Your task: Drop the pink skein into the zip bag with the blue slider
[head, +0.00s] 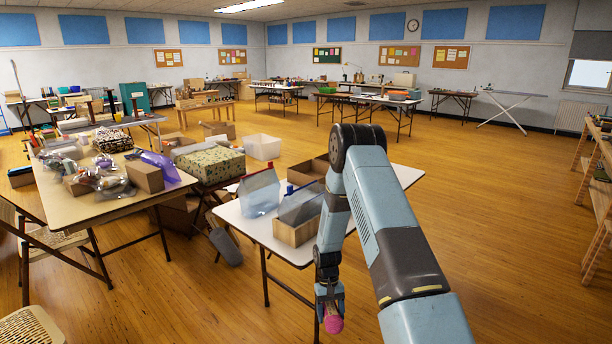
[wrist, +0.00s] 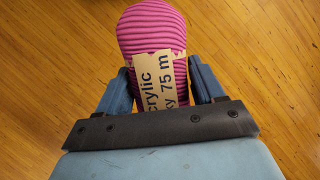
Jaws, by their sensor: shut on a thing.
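My gripper (head: 329,296) is shut on the pink skein (head: 333,324), which hangs below the fingers in front of the white table. In the wrist view the skein (wrist: 152,30) is ribbed, with a tan label reading partly "acrylic" and "75 m", held between the blue fingers (wrist: 160,88). Two clear zip bags stand open on the white table, to the left of and beyond my gripper. The left bag (head: 260,196) shows a small red mark at its top. The right bag (head: 299,207) seems to have a small blue slider at its upper left and stands at a wooden box.
The wooden box (head: 296,233) sits near the front of the white table (head: 236,216). A brown carton (head: 309,170) stands behind the bags. A cluttered tan table (head: 120,200) is at the left. Open wooden floor (head: 500,220) lies to the right.

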